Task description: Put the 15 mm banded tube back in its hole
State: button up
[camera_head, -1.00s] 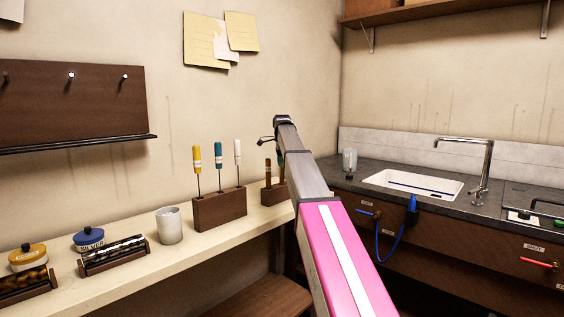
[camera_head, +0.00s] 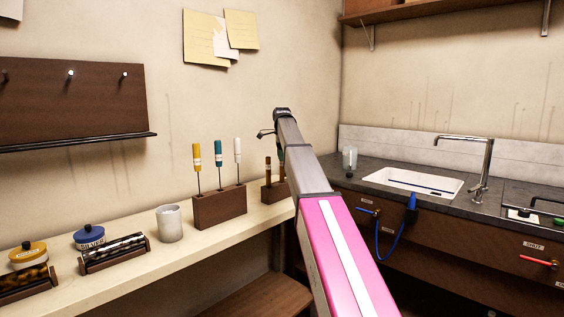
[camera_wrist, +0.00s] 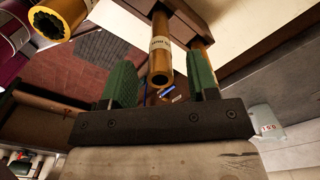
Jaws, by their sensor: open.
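In the wrist view a brass tube (camera_wrist: 160,66) with a white paper band stands between my fingers, its open end toward the camera. The print on the band is too small to read surely. My gripper (camera_wrist: 161,78) is open, with a green pad on each side of this tube and a gap to each pad. A second brass tube (camera_wrist: 201,52) shows by the right pad. Behind them is a wooden block (camera_wrist: 188,18). In the head view the small wooden rack (camera_head: 272,192) holds a brown tube (camera_head: 268,170); my arm hides its right side.
A wooden block (camera_head: 219,208) with yellow, teal and white-handled tools stands left of the rack on the shelf. A grey cup (camera_head: 169,224) is beside it. The sink counter (camera_head: 345,178) lies to the right.

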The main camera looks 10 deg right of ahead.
notch_tip(320, 180, up, 8)
dwell(0.5)
